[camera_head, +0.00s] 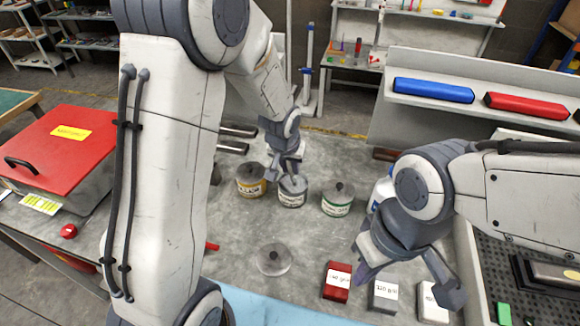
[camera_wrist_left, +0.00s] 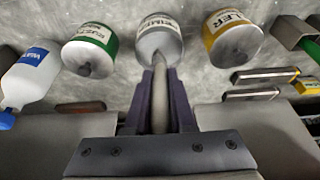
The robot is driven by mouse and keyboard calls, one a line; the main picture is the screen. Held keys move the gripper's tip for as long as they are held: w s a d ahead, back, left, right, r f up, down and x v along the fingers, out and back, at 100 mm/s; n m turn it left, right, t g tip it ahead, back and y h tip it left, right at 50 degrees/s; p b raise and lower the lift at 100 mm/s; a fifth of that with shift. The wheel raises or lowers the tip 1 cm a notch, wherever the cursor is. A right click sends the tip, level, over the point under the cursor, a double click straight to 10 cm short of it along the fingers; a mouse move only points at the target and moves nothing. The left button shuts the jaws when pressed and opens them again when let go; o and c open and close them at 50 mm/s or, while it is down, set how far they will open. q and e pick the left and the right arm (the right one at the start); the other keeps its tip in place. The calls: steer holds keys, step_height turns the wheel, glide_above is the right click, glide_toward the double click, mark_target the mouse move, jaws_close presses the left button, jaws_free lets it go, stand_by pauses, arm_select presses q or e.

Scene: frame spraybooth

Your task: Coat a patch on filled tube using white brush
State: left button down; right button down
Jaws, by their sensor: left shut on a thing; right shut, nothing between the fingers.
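My left gripper (camera_head: 287,176) is shut on a slim grey-beige handle (camera_wrist_left: 159,105), seemingly the brush. It points down at the grey-labelled primer can (camera_head: 292,192), which also shows in the left wrist view (camera_wrist_left: 160,40). The bristles are hidden, and I cannot tell whether they are inside the can. Square metal tubes (camera_head: 232,147) lie behind the cans at the left; I cannot tell which is the filled one. My right gripper (camera_head: 368,266) is shut and empty above the bench at the right.
A yellow-labelled filler can (camera_head: 250,181) and a green-labelled can (camera_head: 338,199) flank the primer can. A white bottle (camera_wrist_left: 30,75) stands beyond the green one. A red box (camera_head: 55,155) stands left.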

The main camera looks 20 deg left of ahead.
stand_by(0.3)
arm_select(q)
step_height(320, 180, up, 7)
steer(key=p, duration=0.6)
stand_by(0.6)
